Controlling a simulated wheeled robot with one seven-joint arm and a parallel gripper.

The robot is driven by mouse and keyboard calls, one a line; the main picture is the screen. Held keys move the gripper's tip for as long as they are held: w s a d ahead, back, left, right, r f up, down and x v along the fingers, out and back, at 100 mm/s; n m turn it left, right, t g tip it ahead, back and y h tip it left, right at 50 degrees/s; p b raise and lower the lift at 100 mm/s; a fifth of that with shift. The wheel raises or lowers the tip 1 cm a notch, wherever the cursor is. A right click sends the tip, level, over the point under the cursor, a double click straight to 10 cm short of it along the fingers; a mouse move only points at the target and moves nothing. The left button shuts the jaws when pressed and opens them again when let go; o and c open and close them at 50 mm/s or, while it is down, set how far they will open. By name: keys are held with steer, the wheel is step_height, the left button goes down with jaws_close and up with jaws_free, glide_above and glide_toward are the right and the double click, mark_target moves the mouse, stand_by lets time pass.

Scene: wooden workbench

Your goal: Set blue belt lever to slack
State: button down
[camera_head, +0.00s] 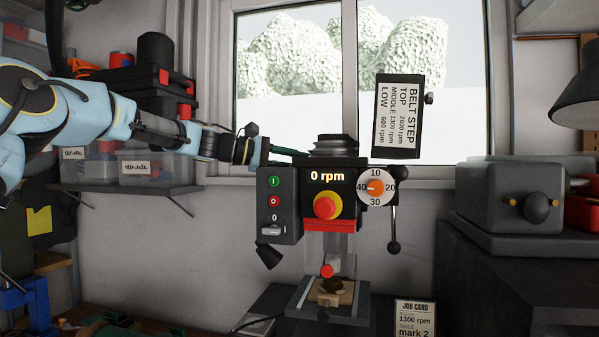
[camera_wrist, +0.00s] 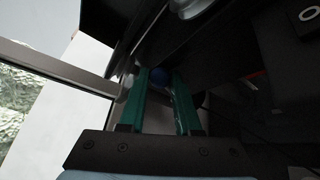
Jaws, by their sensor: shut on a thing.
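My gripper (camera_wrist: 161,82) is shut on this knob. In the head view my gripper (camera_head: 272,151) reaches in from the left at the top of the drill press (camera_head: 313,180), beside the stepped pulley (camera_head: 333,146). The lever cannot be made out in the head view, and its slack or tight position cannot be told. The pulley shows partly at the top of the wrist view (camera_wrist: 190,8).
The raised cover with the belt step card (camera_head: 397,115) stands above right of the pulley. The press display reads 0 rpm. A switch box (camera_head: 280,208) sits below my gripper, and a depth dial (camera_head: 376,187) and feed handle (camera_head: 394,225) are right. A window is behind.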

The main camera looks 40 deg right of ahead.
steer(key=m+h+b, duration=0.1)
steer(key=b, duration=0.3)
steer(key=a+f+m+b, duration=0.1)
steer(key=m+b, duration=0.1)
steer(key=b, duration=0.3)
steer(key=s+m+g+h+b, duration=0.1)
steer(key=b, duration=0.4)
steer(key=shift+a+f+h, duration=0.15)
steer(key=shift+h, duration=0.15)
steer(key=c, duration=1)
jaws_free()
steer(key=o, duration=0.4)
steer(key=b+v, duration=0.3)
steer(key=v, duration=0.8)
